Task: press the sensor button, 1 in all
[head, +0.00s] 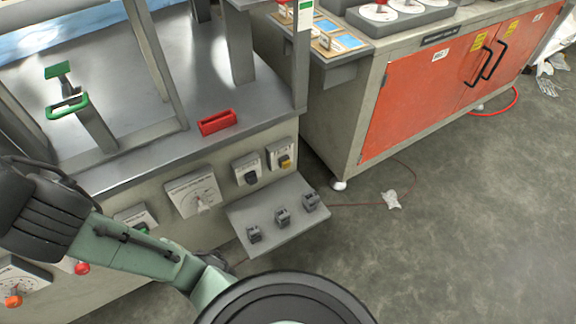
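A sloping front panel carries several controls, and I cannot read which one is labelled as the sensor button. A box with a black control (251,177) and a box with a yellow control (286,161) sit side by side at the panel's right end. A green control (140,228) shows further left, partly behind my arm. A red knob (82,267) and an orange knob (13,301) are at the lower left. My arm reaches in from the left across the panel's lower part. I cannot make out my gripper's fingers.
A grey shelf (240,218) with three small dark blocks juts out below the panel. A dial box (193,193) is left of the black control. A red block (217,122) lies on the metal bench. An orange cabinet (420,95) stands right; open floor lies before it.

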